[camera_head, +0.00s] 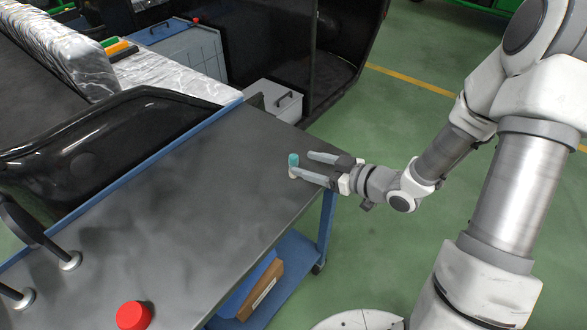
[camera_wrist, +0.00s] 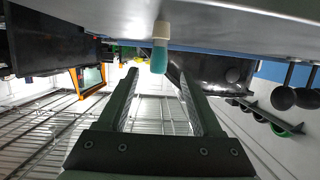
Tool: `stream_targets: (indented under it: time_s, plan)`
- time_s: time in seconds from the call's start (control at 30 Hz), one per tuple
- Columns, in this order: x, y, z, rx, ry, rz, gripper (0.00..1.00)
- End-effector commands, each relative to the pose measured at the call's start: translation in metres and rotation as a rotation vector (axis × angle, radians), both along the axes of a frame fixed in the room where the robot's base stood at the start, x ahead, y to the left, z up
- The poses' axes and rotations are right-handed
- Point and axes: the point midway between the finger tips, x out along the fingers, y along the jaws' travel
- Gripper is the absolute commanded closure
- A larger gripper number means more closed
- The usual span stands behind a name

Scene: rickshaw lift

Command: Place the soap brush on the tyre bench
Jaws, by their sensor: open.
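The soap brush appears to be the small upright piece with a teal top and a whitish base. It stands near the right edge of a dark grey work table (camera_head: 190,200). Its teal part shows in the head view (camera_head: 293,159) and in the wrist view (camera_wrist: 159,58), where the picture is upside down. My gripper (camera_head: 303,164) is open, with its fingers reaching in over the table edge from the right. In the wrist view, the brush lies between the lines of my fingers (camera_wrist: 158,76), at about their tips. No contact is visible. I cannot tell which surface is the tyre bench.
A red round object (camera_head: 133,315) sits at the table's front. A glossy black curved panel (camera_head: 125,135) lies along its left side. A cardboard box (camera_head: 261,290) is on the blue lower shelf. A grey case (camera_head: 272,101) stands behind the table. Green floor is open to the right.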

Motion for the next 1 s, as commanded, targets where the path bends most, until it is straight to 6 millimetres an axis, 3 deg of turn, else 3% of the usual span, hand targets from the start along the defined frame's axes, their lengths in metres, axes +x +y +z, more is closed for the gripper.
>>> stream_targets:
  time_s: [0.1, 0.37, 0.67, 0.97, 1.0]
  plan:
    - [0.012, 0.016, -0.008, 0.001, 0.001, 0.003, 0.33]
    - [0.023, 0.029, -0.014, -0.001, 0.001, 0.0, 0.33]
    - [0.048, 0.058, -0.032, 0.0, 0.001, 0.002, 0.33]
    - [0.051, 0.062, -0.032, -0.001, 0.002, -0.002, 0.33]
    - [0.051, 0.062, -0.032, -0.001, 0.002, -0.002, 0.39]
